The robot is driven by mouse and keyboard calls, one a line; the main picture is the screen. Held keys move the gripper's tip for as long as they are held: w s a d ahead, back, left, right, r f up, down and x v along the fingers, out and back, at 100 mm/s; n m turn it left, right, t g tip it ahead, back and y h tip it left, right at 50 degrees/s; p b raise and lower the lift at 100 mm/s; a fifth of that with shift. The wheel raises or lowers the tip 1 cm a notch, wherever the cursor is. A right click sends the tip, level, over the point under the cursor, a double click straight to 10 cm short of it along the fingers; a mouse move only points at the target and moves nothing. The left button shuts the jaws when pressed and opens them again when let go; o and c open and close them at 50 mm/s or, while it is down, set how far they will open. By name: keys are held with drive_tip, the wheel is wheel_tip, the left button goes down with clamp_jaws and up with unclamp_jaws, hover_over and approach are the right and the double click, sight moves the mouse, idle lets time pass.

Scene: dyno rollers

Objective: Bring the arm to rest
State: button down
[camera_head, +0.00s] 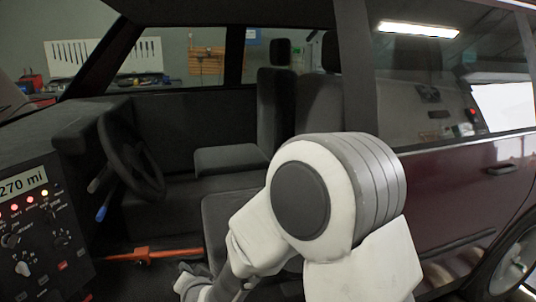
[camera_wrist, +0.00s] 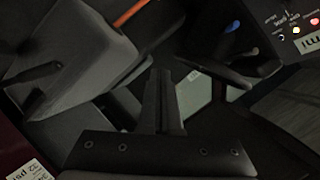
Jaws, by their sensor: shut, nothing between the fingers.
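My arm, white with a grey ribbed joint (camera_head: 340,190), reaches in at the open side of a dark red car. Its far end bends down and to the left, low in the head view, and its fingertips cannot be made out there. In the wrist view my gripper (camera_wrist: 164,74) shows as two dark fingers lying together, shut, with nothing between them. It is inside the car, close to dark interior parts. I cannot tell whether it touches any of them.
A steering wheel (camera_head: 130,155) and a blue-tipped stalk (camera_head: 101,213) are at the left. A control panel (camera_head: 42,230) with lit lamps and "270 mi" stands in front. An orange bar (camera_head: 150,255) crosses low. Seats (camera_head: 232,160) and the closed rear door (camera_head: 460,190) are near the arm.

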drive_tip(key=s+d+r+n+g+h+p, duration=0.25)
drive_tip(key=d+r+p, duration=0.35)
drive_tip(key=d+r, duration=0.45)
drive_tip(key=s+d+r+n+g+h+p, duration=0.1)
drive_tip(key=s+d+r+p, duration=0.2)
drive_tip(key=d+r+p, duration=0.7)
drive_tip(key=s+d+r+g+h+p, duration=0.1)
drive_tip(key=s+d+r+p, duration=0.1)
drive_tip(key=s+d+r, duration=0.4)
drive_tip(key=s+d+r+g+h+p, duration=0.2)
drive_tip(key=s+d+r, duration=0.5)
drive_tip(key=s, duration=0.5)
wheel_tip(320, 180, up, 2)
drive_tip(key=shift+r+p, duration=0.15)
drive_tip(key=shift+p, duration=0.55)
drive_tip(key=shift+s+a+n, duration=0.1)
drive_tip(key=shift+a+n, duration=0.1)
drive_tip(key=shift+n, duration=0.05)
